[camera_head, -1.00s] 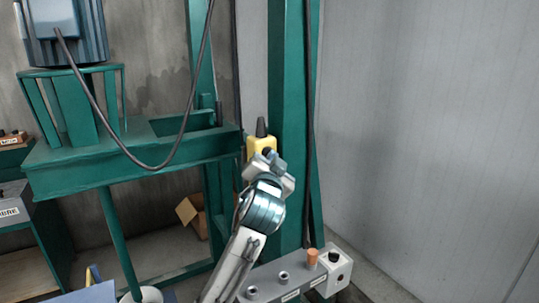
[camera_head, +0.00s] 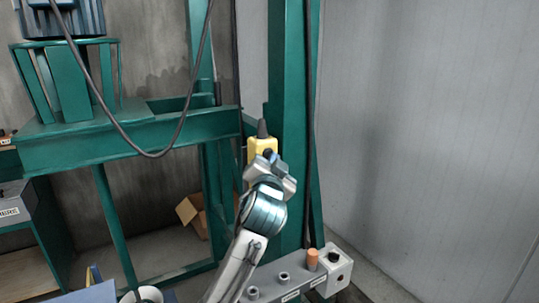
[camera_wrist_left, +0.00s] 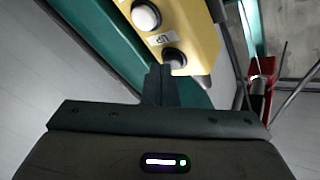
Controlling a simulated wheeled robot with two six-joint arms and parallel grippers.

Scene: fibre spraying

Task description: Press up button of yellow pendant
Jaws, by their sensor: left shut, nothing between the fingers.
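The yellow pendant (camera_head: 256,147) hangs against the green column in the head view. Its dark cable boot points up, and my left gripper hides its lower part. In the left wrist view the pendant (camera_wrist_left: 195,30) shows a white button (camera_wrist_left: 146,15), a small UP label (camera_wrist_left: 160,40) and a dark round button (camera_wrist_left: 174,58). My left gripper (camera_head: 270,158) is shut and empty. In the left wrist view its fingertips (camera_wrist_left: 160,70) are right beside the dark button and partly overlap its edge. I cannot tell whether they touch it. My right gripper is out of view.
The green column (camera_head: 289,90) stands directly behind the pendant. A loose black cable (camera_head: 150,153) loops at the left. A plain grey wall (camera_head: 430,130) fills the right side.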

